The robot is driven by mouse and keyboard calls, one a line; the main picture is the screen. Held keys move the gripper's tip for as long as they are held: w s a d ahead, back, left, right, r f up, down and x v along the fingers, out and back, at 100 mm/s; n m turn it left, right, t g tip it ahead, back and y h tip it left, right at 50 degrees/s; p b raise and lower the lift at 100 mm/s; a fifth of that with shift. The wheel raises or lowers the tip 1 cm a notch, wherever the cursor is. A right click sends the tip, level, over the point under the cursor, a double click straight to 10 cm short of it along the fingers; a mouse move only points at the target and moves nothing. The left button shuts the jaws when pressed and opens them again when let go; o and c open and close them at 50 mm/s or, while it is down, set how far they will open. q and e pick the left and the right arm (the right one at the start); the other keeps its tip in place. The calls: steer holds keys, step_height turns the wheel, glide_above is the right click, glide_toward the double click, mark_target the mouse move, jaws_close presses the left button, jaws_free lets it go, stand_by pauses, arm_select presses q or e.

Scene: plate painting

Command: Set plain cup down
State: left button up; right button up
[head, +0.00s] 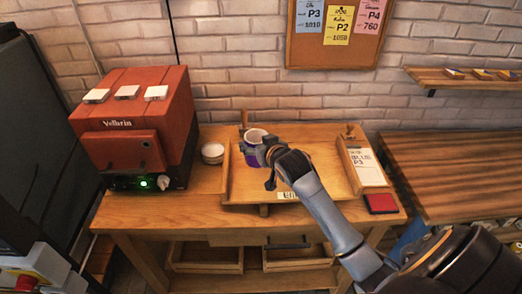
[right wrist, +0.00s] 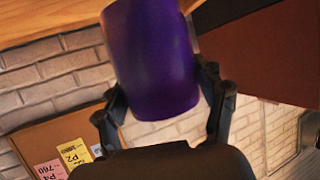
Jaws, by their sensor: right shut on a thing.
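A purple cup (head: 252,157) with a pale rim is held in my right gripper (head: 268,158) over the left part of a wooden tray (head: 238,184). The cup looks roughly upright; I cannot tell whether its base touches the tray. In the right wrist view the plain purple side of the cup (right wrist: 152,60) fills the space between the fingers of the right gripper (right wrist: 163,105), which are shut on it from both sides. My left gripper does not show.
A red Velltrin oven (head: 135,125) stands at the left of the wooden table (head: 150,210). A small white round dish (head: 212,153) sits between it and the tray. A card holder (head: 365,165) and a dark red pad (head: 381,203) lie to the right. The tray's middle is clear.

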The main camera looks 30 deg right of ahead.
steer(key=shift+d+f, duration=0.4)
steer(key=shift+f, duration=0.05)
steer(key=f, duration=0.1)
steer(key=f+p, duration=0.1)
steer(key=f, duration=0.1)
steer(key=shift+d+f, duration=0.3)
steer(key=shift+f, duration=0.05)
steer(key=o, duration=1.4)
steer(key=shift+f, duration=0.15)
steer(key=shift+c, duration=0.2)
steer(key=shift+s+a, duration=0.1)
steer(key=b+v, duration=0.1)
steer(key=v, duration=1.1)
